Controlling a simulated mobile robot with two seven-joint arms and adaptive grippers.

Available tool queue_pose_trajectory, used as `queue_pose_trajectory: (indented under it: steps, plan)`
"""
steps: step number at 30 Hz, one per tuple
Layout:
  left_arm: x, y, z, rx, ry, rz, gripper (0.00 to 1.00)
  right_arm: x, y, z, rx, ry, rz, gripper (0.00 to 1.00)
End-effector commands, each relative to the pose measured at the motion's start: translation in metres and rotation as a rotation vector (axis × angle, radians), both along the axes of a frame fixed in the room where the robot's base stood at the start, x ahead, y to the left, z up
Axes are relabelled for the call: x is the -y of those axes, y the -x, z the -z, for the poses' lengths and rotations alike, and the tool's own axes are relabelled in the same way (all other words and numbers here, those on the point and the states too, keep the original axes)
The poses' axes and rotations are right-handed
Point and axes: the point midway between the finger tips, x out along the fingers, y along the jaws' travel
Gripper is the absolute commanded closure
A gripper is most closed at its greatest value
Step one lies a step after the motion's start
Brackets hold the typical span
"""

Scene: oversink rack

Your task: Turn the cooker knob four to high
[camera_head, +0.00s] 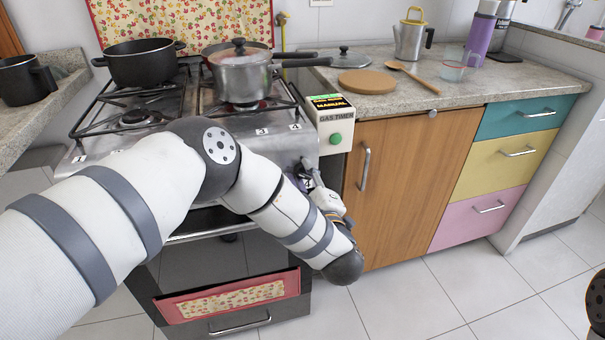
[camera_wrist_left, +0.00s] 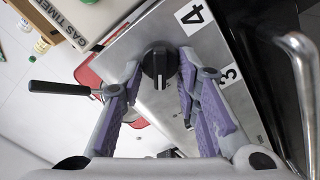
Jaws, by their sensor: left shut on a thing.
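The cooker's front panel (camera_head: 283,150) carries white number labels, with the 4 label (camera_head: 295,127) at its right end. In the left wrist view the black round knob (camera_wrist_left: 158,65) sits beside the 4 label (camera_wrist_left: 194,15). My left gripper (camera_head: 306,172) is at the right end of the panel, low in front of it. In the wrist view its two purple-padded fingers (camera_wrist_left: 158,70) stand on either side of the knob and are shut on it. In the head view the knob is hidden by my gripper and arm. My right gripper does not show.
A black pot (camera_head: 144,64) and a lidded steel pot (camera_head: 240,76) stand on the burners. The steel pot's long handle (camera_head: 300,63) points right. A gas timer box (camera_head: 335,124) is just right of the panel. The floor (camera_head: 410,300) in front is clear.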

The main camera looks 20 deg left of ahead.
Motion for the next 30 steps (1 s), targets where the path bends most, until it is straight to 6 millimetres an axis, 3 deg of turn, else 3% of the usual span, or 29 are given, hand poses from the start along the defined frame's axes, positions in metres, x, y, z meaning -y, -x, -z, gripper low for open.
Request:
queue_pose_trajectory:
  steps: [12,30]
  plan:
    - [0.0006,0.0009,0.0029,0.124,0.191,0.003,0.98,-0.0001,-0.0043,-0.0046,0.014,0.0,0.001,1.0]
    - [0.0007,0.0007,0.0033,0.156,0.237,0.004,0.98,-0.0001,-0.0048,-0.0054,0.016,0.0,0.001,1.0]
